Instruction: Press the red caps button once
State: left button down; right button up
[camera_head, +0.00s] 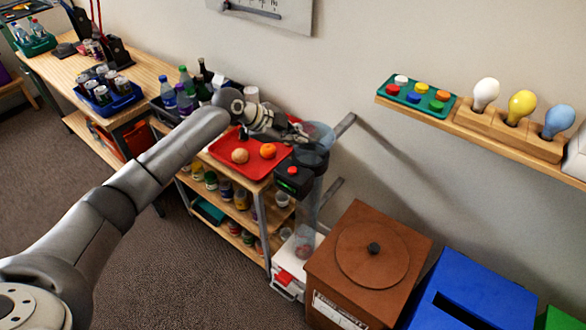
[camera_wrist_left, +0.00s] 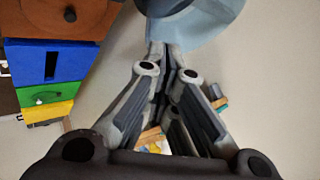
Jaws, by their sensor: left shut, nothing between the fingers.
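A black box with a red button (camera_head: 292,170) and a small green display sits on the front of a clear tube dispenser with a black collar (camera_head: 312,155). A translucent blue bowl-like top (camera_head: 320,133) stands above the collar; a pale blue translucent shape (camera_wrist_left: 205,30) also shows beyond my fingertips in the left wrist view. My left gripper (camera_head: 296,132) is above and slightly behind the red button, close to the blue top, and apart from the button. Its fingers (camera_wrist_left: 165,52) are shut and empty. Whether they touch the blue top is unclear. My right gripper is not in view.
A red tray (camera_head: 225,150) with round fruits lies on the shelf cart left of the dispenser. A brown lidded box (camera_head: 345,265) and a blue bin (camera_head: 475,290) stand at the lower right. A wall shelf holds a green tray (camera_head: 440,110) of coloured caps and several bulbs.

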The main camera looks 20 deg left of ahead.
pick_arm(q)
jog(key=b, duration=0.5)
send_over(294, 171)
notch_tip(294, 171, down, 7)
jog(key=shift+f, duration=0.2)
jog(key=shift+f+b, duration=0.45)
jog(key=shift+f, duration=0.15)
dwell(0.5)
jog(key=shift+f+b, duration=0.4)
jog(key=shift+f, duration=0.05)
